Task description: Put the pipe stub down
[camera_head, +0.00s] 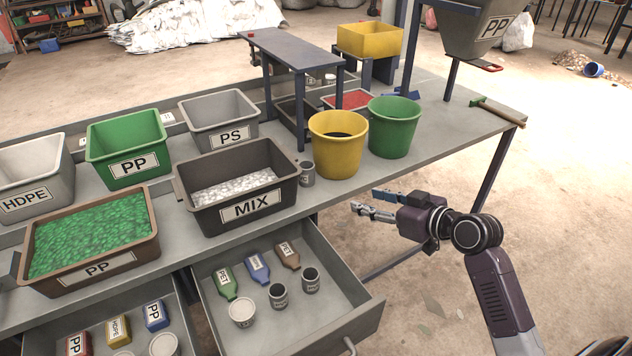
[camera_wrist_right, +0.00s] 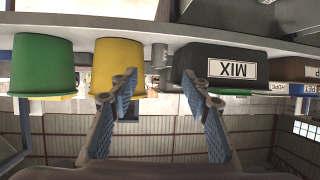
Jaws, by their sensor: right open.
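My right gripper (camera_head: 365,201) is open, its fingers pointing left, off the table's front edge and right of the open drawer. In the right wrist view (camera_wrist_right: 159,80), which is upside down, its two blue-padded fingers are spread with nothing between them. A small grey cylinder (camera_head: 306,173) stands upright on the table between the MIX bin and the yellow bucket. It also shows in the wrist view (camera_wrist_right: 169,78), beyond the fingers and apart from them. I cannot tell whether it is the pipe stub. My left gripper is not in view.
The MIX bin (camera_head: 237,206), yellow bucket (camera_head: 338,152) and green bucket (camera_head: 393,133) stand along the table. The open drawer (camera_head: 345,319) below holds bottles and cups. The floor right of the drawer is mostly clear.

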